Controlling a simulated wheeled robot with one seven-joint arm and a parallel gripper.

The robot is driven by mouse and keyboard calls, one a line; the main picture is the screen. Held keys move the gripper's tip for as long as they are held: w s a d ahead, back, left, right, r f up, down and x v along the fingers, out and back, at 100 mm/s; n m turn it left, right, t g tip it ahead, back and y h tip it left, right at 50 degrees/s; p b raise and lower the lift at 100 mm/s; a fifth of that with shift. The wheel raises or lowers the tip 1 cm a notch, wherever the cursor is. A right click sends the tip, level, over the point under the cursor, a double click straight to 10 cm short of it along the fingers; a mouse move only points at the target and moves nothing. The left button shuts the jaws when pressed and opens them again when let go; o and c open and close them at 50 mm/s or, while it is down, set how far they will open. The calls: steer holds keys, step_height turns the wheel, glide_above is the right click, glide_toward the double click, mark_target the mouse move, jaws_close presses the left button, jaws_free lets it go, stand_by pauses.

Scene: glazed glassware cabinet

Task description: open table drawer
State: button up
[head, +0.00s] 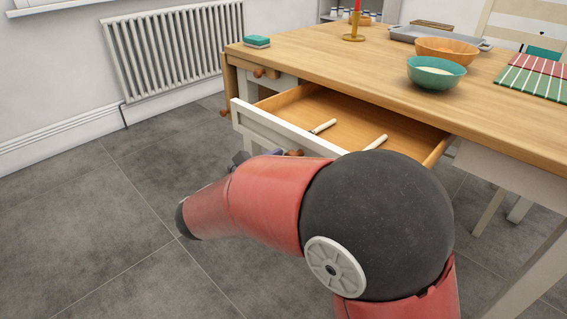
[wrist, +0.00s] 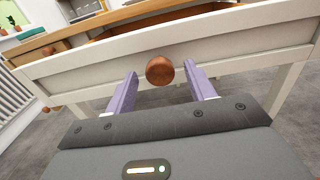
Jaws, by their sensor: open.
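The table drawer (head: 285,127) is pulled well out of the wooden table (head: 325,65) in the head view, and its inside shows. Two pale sticks or handles (head: 323,126) lie in it. The white drawer front with a round copper-brown knob (wrist: 160,70) fills the wrist view. My gripper (wrist: 164,88) is open, its two lilac fingers on either side of the knob and a little below it in the picture. I cannot tell whether they touch it. In the head view my arm hides most of the gripper and part of the drawer front.
A radiator (head: 175,50) lines the wall. The tiled floor at left is clear.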

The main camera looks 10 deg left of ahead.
steer(key=v, duration=0.8)
stand_by(0.4)
